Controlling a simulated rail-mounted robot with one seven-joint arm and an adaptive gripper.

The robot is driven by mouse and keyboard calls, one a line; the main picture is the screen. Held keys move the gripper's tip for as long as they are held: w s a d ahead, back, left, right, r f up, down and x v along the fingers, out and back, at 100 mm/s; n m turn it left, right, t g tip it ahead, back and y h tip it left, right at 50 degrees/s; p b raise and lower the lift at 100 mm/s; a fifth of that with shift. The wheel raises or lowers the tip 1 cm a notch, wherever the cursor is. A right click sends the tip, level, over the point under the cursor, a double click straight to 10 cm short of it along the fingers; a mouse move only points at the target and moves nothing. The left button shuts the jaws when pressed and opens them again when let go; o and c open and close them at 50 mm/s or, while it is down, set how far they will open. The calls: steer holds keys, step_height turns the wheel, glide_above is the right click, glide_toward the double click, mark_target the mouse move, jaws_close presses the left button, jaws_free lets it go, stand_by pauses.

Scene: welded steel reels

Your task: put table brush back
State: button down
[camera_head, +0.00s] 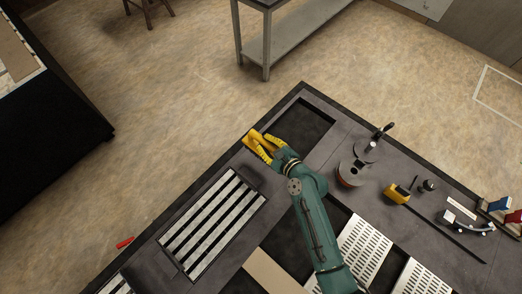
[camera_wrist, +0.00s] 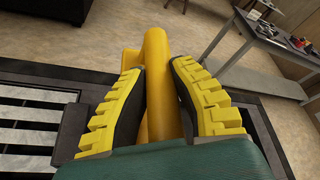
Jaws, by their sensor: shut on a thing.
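My gripper (camera_head: 264,144) is near the far left edge of the dark worktable, between a slatted panel and a dark recess. Its yellow padded fingers (camera_wrist: 158,82) are shut on a smooth yellow piece (camera_wrist: 156,58), which I take to be the table brush. In the wrist view the piece runs lengthwise between the fingers, with a broader part beyond the left fingertip. In the head view only a little yellow (camera_head: 249,142) shows at the fingertips. No bristles are visible. I cannot tell whether it touches the table.
The slatted panel (camera_head: 212,222) lies left of my arm; the dark recess (camera_head: 303,124) lies right. Grey discs (camera_head: 352,172), a yellow-black tool (camera_head: 397,193) and small fittings stand on the right. A red piece (camera_head: 124,242) lies by the left edge. A grey bench (camera_head: 290,38) stands behind.

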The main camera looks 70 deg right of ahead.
step_height(320, 180, down, 10)
steer(key=b, duration=0.3)
steer(key=shift+d+b, duration=0.1)
steer(key=shift+b, duration=0.25)
steer(key=shift+r, duration=0.15)
steer(key=c, duration=1)
jaws_free()
steer(key=shift+c, duration=0.2)
steer(key=shift+r, duration=0.1)
steer(key=v, duration=1.2)
